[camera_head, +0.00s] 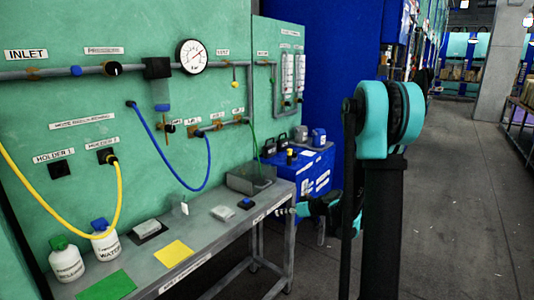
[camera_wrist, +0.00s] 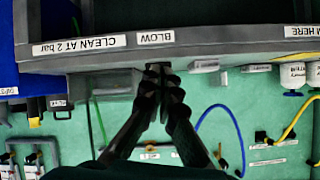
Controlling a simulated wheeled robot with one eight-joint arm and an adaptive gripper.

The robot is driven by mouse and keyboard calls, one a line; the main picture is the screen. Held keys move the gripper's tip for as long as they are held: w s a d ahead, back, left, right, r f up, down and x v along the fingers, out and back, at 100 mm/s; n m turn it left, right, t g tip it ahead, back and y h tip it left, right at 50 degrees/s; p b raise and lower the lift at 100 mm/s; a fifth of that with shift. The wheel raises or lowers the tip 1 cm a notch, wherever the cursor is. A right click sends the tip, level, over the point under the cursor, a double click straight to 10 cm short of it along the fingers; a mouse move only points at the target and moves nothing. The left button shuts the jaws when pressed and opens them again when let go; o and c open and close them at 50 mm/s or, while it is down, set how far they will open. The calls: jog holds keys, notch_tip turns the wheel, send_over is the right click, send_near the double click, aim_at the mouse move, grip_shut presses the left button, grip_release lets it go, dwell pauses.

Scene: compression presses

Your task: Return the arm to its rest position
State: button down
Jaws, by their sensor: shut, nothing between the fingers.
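My gripper (camera_head: 286,211) shows in the head view at the right end of the bench, partly hidden behind my own upright arm link. In the wrist view its two dark fingers (camera_wrist: 160,72) are together at the tips, shut and empty. The fingertips appear by the bench edge (camera_wrist: 215,42), near the labels "BLOW" (camera_wrist: 155,37) and "CLEAN AT 2 bar" (camera_wrist: 80,45). I cannot tell whether they touch the edge.
The grey bench (camera_head: 215,235) carries a green mat (camera_head: 106,287), a yellow mat (camera_head: 173,253) and two white bottles (camera_head: 105,240). A blue cabinet (camera_head: 305,175) stands behind my gripper. The floor (camera_head: 455,200) at right is clear.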

jog(key=s+d+f+m+g+h, duration=0.1)
jog(key=s+d+h, duration=0.4)
jog(key=s, duration=0.9)
jog(key=s+d+f+m+g+h, duration=0.2)
jog(key=s+d+m, duration=0.4)
jog(key=s, duration=0.9)
jog(key=d+f+h, duration=0.1)
jog(key=d+h, duration=0.1)
jog(key=shift+s+h, duration=0.25)
jog(key=shift+h, duration=0.15)
